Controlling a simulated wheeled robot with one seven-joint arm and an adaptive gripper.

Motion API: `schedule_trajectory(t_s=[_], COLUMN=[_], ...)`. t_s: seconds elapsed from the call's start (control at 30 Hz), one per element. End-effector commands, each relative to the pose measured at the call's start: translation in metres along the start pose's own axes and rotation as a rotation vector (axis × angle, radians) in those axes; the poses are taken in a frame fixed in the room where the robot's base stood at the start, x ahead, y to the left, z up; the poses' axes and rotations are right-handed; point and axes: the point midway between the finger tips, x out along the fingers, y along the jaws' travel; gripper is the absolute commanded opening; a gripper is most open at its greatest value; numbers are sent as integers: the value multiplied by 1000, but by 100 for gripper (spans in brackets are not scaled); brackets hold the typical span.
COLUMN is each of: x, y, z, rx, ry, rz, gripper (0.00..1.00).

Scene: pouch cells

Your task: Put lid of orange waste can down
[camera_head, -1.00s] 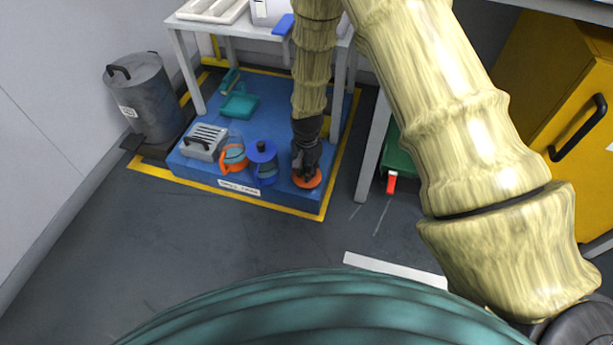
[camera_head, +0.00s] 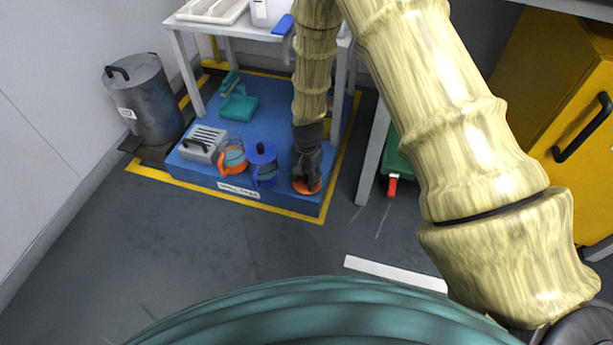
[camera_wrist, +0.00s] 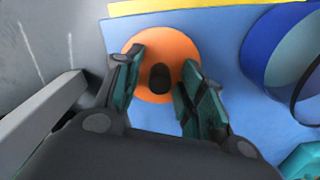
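The orange lid (camera_head: 301,187) is a round disc at the front right corner of the blue platform. In the wrist view the lid (camera_wrist: 152,44) appears to lie flat on the blue surface, with its dark knob (camera_wrist: 160,77) facing my gripper (camera_wrist: 164,62). My gripper is open, one finger on each side of the knob, with visible gaps to it. In the head view my gripper (camera_head: 307,178) points down over the lid and hides part of it.
A grey slotted box (camera_head: 205,142) and a teal dustpan (camera_head: 239,106) share the platform (camera_head: 274,113). White table legs (camera_head: 371,150) stand close on the right.

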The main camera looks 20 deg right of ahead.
Motion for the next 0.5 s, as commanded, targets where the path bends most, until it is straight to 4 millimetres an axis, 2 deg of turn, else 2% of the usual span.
schedule_trajectory(t_s=[0.2, 0.5], x=[-3, -36], y=[0, 0], z=[0, 0], rx=[-1, -1], ry=[0, 0], rz=[0, 0], gripper=[40, 40])
